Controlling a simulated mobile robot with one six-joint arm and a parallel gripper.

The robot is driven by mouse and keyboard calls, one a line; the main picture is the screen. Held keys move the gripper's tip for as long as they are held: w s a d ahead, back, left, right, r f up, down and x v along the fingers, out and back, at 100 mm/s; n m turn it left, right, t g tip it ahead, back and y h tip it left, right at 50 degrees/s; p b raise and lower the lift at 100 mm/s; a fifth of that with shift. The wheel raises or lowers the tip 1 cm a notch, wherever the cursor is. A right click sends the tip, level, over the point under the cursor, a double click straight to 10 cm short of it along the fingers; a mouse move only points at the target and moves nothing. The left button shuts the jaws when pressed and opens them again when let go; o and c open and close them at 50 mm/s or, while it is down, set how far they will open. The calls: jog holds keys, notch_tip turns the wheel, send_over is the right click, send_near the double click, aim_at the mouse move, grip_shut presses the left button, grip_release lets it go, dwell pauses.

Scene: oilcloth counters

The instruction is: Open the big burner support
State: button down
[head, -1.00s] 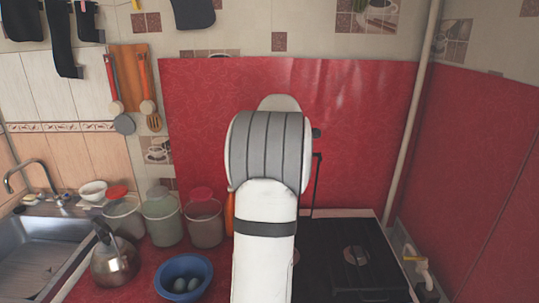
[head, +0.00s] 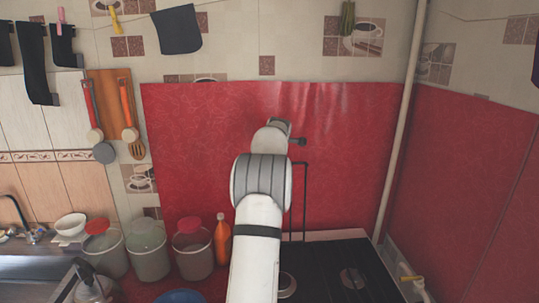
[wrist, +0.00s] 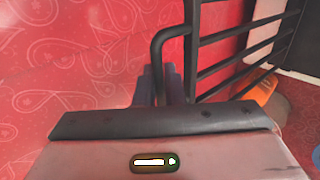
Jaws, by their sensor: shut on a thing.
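The big burner support is a black barred grate (wrist: 238,42). In the wrist view its bent outer bar runs down to my fingertips. In the head view part of its frame (head: 304,190) stands upright in front of the red wall panel, to the right of my arm. My gripper (wrist: 160,78) is shut on the outer bar of the support, close to the red panel. In the head view my arm hides the gripper's grip and most of the support. The black stove top (head: 335,268) lies below, with a burner (head: 352,278) at its right.
An orange bottle (head: 222,238) and several lidded jars, one with a red lid (head: 192,224), stand left of my arm. A blue bowl (head: 180,296) is at the bottom edge. A pale pipe (head: 403,130) runs down the right corner. The red panel (head: 200,130) closes the back.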

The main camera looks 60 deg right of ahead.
jog(key=c, duration=1.9)
grip_release()
jog(key=b+v, duration=0.3)
jog(key=v, duration=0.4)
jog(key=shift+s+a+r, duration=0.15)
jog(key=shift+a+r, duration=0.1)
